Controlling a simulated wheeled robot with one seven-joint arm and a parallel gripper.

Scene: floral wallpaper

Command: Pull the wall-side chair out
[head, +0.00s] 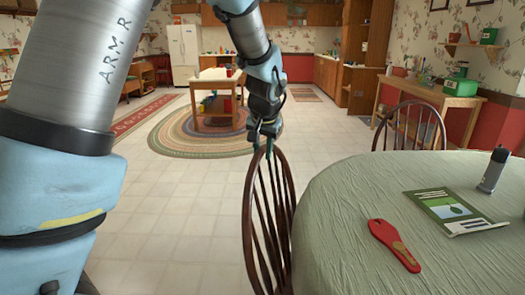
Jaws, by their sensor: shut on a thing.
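A dark wooden spindle-back chair (248,222) stands at the left edge of the round table (335,235), its back upright and close to the tablecloth. My gripper (268,149) reaches down from above and is shut on the top rail of this chair's back. Another dark spindle-back chair (409,123) stands at the far side of the table, nearer the right wall, its lower part hidden by the table. The held chair's seat and legs are mostly out of view.
A wooden side table (440,93) stands along the right wall. Tiled floor (170,220) is clear to the left; a kitchen island (214,76) stands on a round rug (180,135) behind.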

